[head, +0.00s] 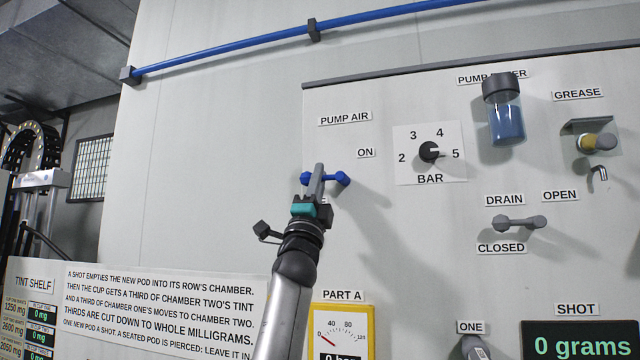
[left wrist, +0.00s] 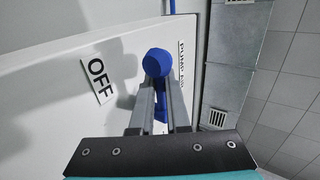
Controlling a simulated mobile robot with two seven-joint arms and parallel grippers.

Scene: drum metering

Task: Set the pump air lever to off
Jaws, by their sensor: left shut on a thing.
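The blue pump air lever (head: 341,179) is on the pale panel in the head view, under the PUMP AIR label (head: 345,118) and below the ON label (head: 366,153). It lies about level, with a round blue end on each side of my gripper. My left gripper (head: 315,182) comes up from below and is shut on the lever. In the left wrist view the lever's blue end (left wrist: 157,62) shows at the fingers (left wrist: 160,95), with the OFF label (left wrist: 99,80) to its left. In the head view the OFF label does not show. My right gripper is not in view.
A bar dial (head: 429,152), a blue pump cup (head: 505,125), a grease fitting (head: 596,142) and a grey drain lever (head: 519,223) are to the right. A yellow PART A gauge (head: 341,325) is below. The wall left of the lever is clear.

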